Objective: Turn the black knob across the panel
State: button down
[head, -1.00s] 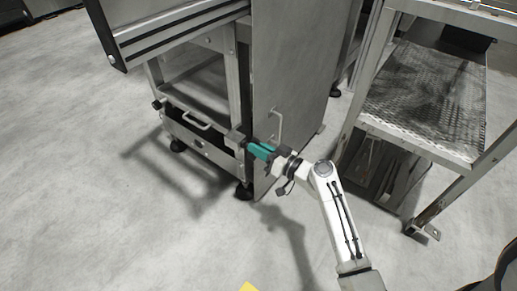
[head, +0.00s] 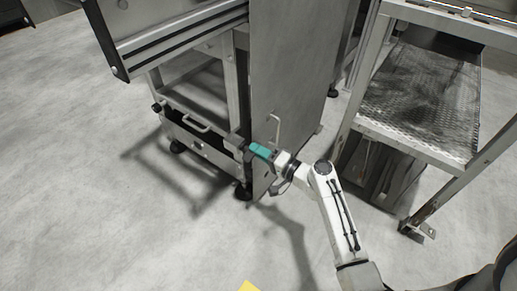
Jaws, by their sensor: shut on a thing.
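My gripper (head: 250,150), with teal fingers, is at the left edge of the upright grey metal panel (head: 290,80), low on the machine. Its fingertips are shut on a small dark thing at the corner post of the frame. This looks like the black knob, but it is mostly hidden by the fingers and too small to make out clearly. My white arm reaches up to it from the lower right.
A metal handle (head: 275,130) stands on the panel, right beside my gripper. An open drawer with a handle (head: 197,124) is to the left. A metal rack with a perforated shelf (head: 420,140) stands at the right. The floor in front is clear.

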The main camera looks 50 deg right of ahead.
jog(key=shift+f+m+p, duration=0.2)
jog(key=shift+m+p, duration=0.35)
jog(key=shift+m, duration=0.95)
jog(key=c, duration=1.2)
grip_release()
jog(key=shift+o, duration=0.2)
jog(key=s+p, duration=0.2)
jog(key=s, duration=0.9)
jog(key=shift+d, duration=0.25)
jog(key=shift+w, duration=0.1)
